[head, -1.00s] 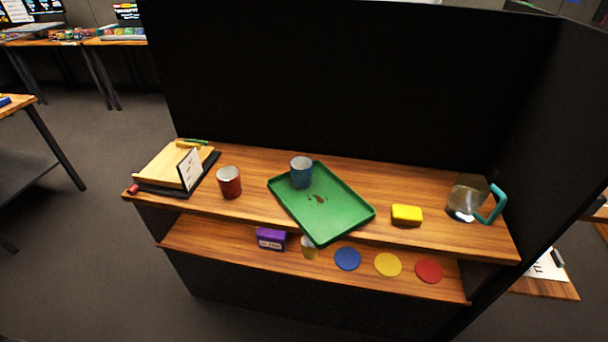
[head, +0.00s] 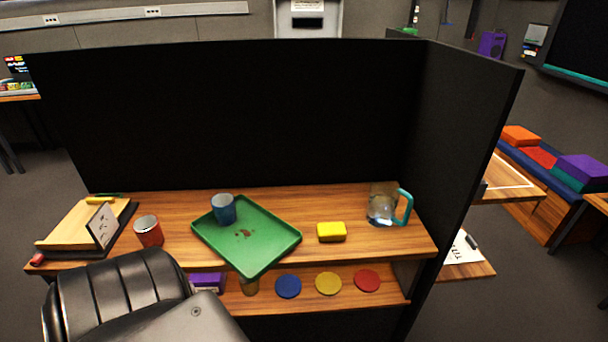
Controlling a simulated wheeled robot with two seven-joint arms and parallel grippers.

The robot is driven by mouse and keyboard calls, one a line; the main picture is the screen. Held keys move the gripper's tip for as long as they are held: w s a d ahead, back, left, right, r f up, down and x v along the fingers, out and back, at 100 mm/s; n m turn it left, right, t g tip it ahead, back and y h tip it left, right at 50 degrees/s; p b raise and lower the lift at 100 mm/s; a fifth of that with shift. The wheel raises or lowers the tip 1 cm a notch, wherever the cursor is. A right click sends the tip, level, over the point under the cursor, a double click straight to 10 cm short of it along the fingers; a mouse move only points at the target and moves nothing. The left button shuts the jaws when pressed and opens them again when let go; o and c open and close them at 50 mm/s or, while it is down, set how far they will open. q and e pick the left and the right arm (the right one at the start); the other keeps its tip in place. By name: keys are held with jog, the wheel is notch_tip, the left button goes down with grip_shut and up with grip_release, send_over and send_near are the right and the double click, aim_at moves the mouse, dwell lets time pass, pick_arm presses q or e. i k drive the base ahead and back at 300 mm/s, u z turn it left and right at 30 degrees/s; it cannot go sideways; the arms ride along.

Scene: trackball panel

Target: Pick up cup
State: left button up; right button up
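A red cup (head: 148,231) stands upright on the upper wooden shelf, left of the green tray. A blue cup (head: 223,209) stands upright on the green tray (head: 275,248), near its back left corner. A black arm link of mine comes in at the bottom left, in front of the shelf and below the red cup. It hides part of the lower shelf and part of the purple box. Neither of my grippers shows in the head view.
On the upper shelf (head: 360,257) are a yellow block (head: 332,232), a clear pitcher (head: 381,205) with a teal handle, and a board with a small white card (head: 101,226). Blue, yellow and red discs (head: 367,281) and a purple box (head: 207,281) are below. Black panels (head: 230,120) close the back and right.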

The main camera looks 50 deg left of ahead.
aim_at(223, 204)
jog(key=z, duration=0.35)
jog(key=i, duration=1.35)
jog(key=u, duration=2.1)
